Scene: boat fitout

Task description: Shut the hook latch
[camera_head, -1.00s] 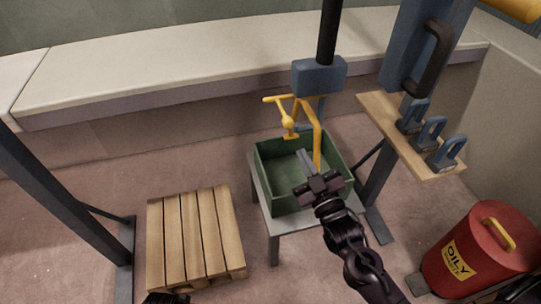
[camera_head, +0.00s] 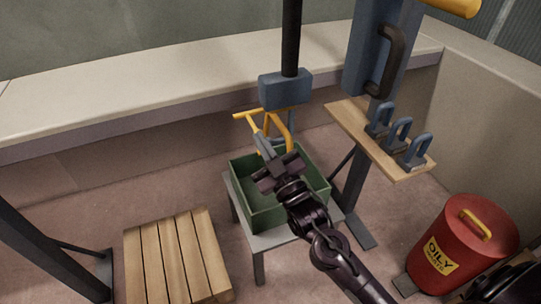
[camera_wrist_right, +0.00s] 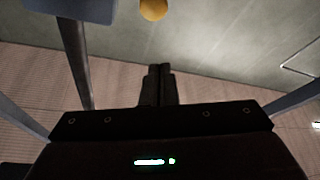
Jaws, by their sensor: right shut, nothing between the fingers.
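A yellow hook latch (camera_head: 252,127), with a crossbar and a bent loop, hangs under a blue block (camera_head: 285,88) on a black pole, over a green bin. My right gripper (camera_head: 264,145) is shut and empty, its fingers up against or just in front of the latch's lower part. I cannot tell if they touch, and the fingers hide part of it. In the right wrist view the closed fingers (camera_wrist_right: 157,85) point toward a yellow knob (camera_wrist_right: 153,9), with a gap in the picture. The blue block (camera_wrist_right: 70,8) shows at upper left. My left gripper is not in view.
The green bin (camera_head: 262,212) stands on a small grey table (camera_head: 259,236). A wooden shelf (camera_head: 350,122) with blue shackle-like pieces (camera_head: 400,132) is at right. A red oily-waste can (camera_head: 463,245) and a wooden pallet (camera_head: 172,258) stand on the floor.

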